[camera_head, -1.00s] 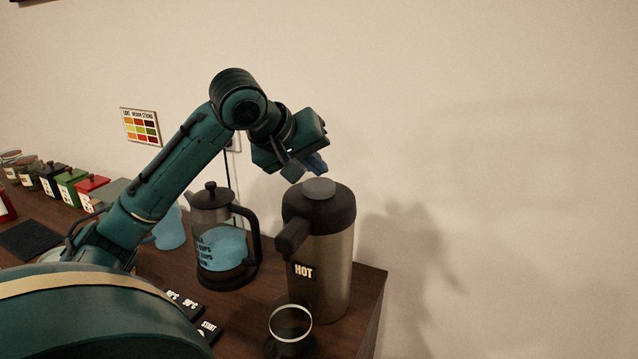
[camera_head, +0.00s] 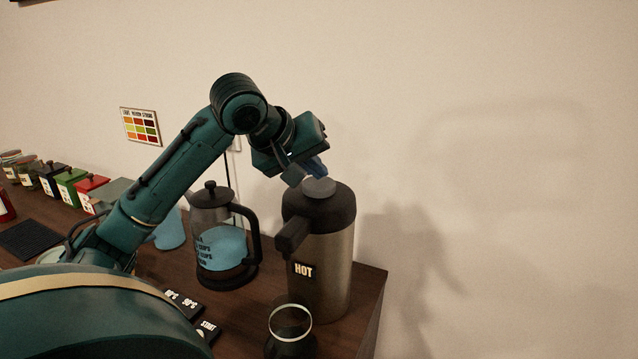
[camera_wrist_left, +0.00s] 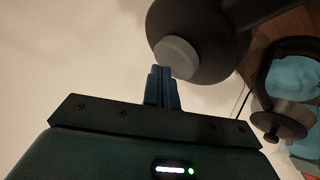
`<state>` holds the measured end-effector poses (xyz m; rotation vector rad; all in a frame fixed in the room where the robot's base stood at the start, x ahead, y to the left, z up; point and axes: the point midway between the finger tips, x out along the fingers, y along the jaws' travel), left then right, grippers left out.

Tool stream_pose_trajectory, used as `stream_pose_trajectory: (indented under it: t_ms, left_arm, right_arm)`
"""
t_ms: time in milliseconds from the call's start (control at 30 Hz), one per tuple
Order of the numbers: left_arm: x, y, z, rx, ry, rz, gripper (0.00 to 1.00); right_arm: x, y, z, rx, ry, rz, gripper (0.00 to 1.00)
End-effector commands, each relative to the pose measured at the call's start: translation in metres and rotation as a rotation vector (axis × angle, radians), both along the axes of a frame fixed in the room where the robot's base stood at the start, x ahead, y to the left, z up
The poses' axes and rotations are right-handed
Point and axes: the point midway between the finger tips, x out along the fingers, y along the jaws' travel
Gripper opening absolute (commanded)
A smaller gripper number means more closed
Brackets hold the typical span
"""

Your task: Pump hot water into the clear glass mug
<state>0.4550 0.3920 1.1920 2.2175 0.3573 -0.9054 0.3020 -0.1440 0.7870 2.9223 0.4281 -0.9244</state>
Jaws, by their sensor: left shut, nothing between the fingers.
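A steel pump flask (camera_head: 325,262) with a black top and a "HOT" label stands near the right end of the counter. Its round grey pump button (camera_head: 318,187) is on the top; it also shows in the left wrist view (camera_wrist_left: 176,55). The clear glass mug (camera_head: 290,325) stands in front of the flask, below its spout (camera_head: 291,236), partly cut off by the picture's lower edge. My left gripper (camera_head: 318,172) is shut and empty, with its blue fingertips at the button, close above or touching it; I cannot tell which. My right gripper is not in view.
A glass kettle (camera_head: 220,250) with blue contents stands left of the flask. Several labelled canisters (camera_head: 70,187) and a dark mat (camera_head: 32,240) are farther left. Small labelled control blocks (camera_head: 205,327) lie near the front. The counter ends just right of the flask; a wall is behind.

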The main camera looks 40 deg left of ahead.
Motion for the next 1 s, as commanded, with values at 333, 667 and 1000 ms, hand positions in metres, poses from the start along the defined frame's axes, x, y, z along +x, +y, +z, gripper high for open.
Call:
stream_pose_trajectory:
  t_ms: [333,667,1000]
  left_arm:
    - [0.0,0.0,-0.001,-0.001,-0.001,-0.001,0.0]
    - [0.0,0.0,-0.005,0.0,0.0,0.0,0.0]
    - [0.0,0.0,-0.01,-0.001,0.001,-0.001,0.0]
  right_arm:
    - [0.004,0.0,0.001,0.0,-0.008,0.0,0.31]
    - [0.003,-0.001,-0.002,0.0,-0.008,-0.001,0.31]
    - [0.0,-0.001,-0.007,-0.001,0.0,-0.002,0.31]
